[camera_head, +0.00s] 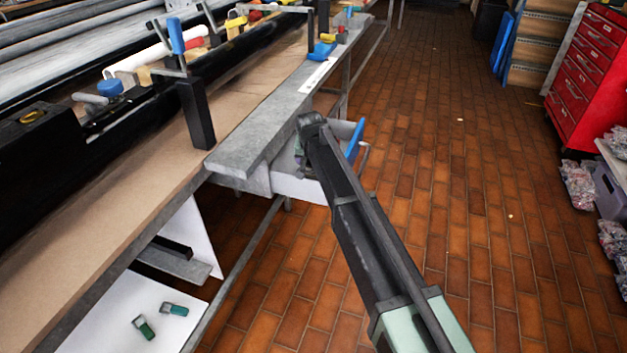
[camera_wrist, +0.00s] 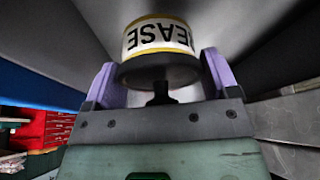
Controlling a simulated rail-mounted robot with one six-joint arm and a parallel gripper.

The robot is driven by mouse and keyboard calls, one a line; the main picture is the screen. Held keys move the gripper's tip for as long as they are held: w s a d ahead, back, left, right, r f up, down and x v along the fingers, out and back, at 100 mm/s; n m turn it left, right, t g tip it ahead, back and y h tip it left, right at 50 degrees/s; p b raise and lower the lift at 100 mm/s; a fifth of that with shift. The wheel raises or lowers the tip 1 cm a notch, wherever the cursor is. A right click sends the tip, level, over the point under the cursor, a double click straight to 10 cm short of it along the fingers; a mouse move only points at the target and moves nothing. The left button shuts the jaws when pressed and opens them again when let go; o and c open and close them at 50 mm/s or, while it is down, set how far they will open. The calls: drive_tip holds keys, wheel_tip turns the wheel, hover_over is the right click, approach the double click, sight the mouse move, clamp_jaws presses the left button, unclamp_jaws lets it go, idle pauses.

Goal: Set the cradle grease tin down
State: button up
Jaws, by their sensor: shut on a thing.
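The grease tin (camera_wrist: 160,37) shows in the wrist view, with a white label edged in yellow and dark lettering that reads upside down. My gripper (camera_wrist: 159,74) has its two purple fingers on either side of the tin and is shut on it. The tin's far side and what lies beyond it are hidden. In the head view my dark arm reaches to the edge of the workbench (camera_head: 240,147). The gripper and the tin cannot be made out there behind the arm.
A pale grey tray or drawer (camera_head: 297,188) sits below the bench edge beside my arm, with a blue bar (camera_head: 355,140) near it. Clamps and a long black mast lie along the bench. A red tool cabinet (camera_head: 590,75) stands at right. The tiled floor between is clear.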

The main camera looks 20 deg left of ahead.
wheel_tip(320, 180, down, 5)
drive_tip(key=b, duration=0.4)
drive_tip(key=shift+r, duration=0.5)
drive_tip(key=shift+f, duration=0.2)
drive_tip(key=o, duration=1)
drive_tip(key=shift+o, duration=0.2)
drive_tip(key=shift+r, duration=0.15)
drive_tip(key=shift+r+p, duration=0.35)
drive_tip(key=p+v, duration=1)
drive_tip(key=v, duration=0.1)
drive_tip(key=shift+s+r, duration=0.15)
drive_tip(key=shift+s, duration=0.05)
